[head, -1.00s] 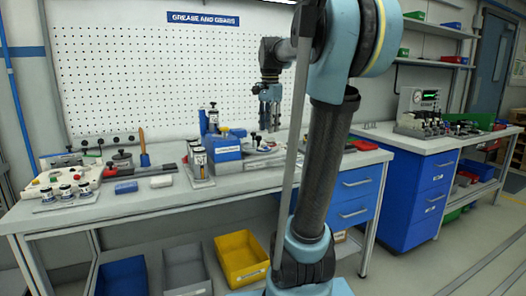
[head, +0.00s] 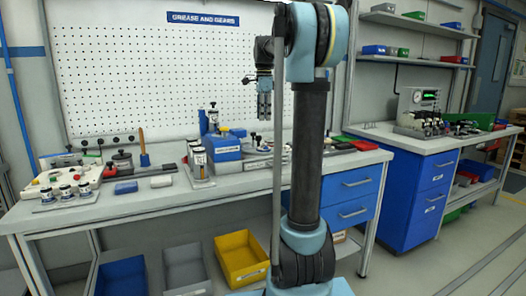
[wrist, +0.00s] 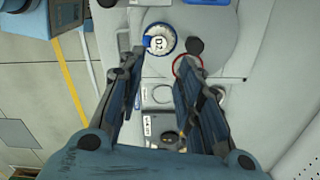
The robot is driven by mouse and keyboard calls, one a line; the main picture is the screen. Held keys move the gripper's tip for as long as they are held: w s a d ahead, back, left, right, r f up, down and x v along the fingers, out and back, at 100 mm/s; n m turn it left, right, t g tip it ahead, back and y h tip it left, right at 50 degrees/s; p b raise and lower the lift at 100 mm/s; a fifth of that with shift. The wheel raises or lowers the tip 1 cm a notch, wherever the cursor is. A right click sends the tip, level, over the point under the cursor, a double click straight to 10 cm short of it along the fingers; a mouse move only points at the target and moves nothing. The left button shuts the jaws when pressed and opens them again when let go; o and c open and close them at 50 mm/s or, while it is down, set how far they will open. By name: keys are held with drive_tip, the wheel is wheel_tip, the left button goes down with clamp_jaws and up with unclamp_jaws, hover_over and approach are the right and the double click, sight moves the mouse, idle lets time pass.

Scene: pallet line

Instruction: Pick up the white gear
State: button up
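My gripper (head: 264,108) hangs above the back of the grease-and-gears bench, pointing down. No white gear can be made out for certain in the head view, where my arm hides part of the bench.
The bench (head: 130,205) holds a blue box (head: 223,150), white jars (head: 66,192) and a blue block (head: 126,187). A dark knob (wrist: 195,47) and red ring (wrist: 187,66) are near the right fingertip. A pegboard (head: 130,80) stands behind.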

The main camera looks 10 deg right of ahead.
sight(264, 147)
wheel_tip(264, 147, down, 12)
drive_tip(key=shift+r, duration=0.1)
idle(0.5)
clamp_jaws()
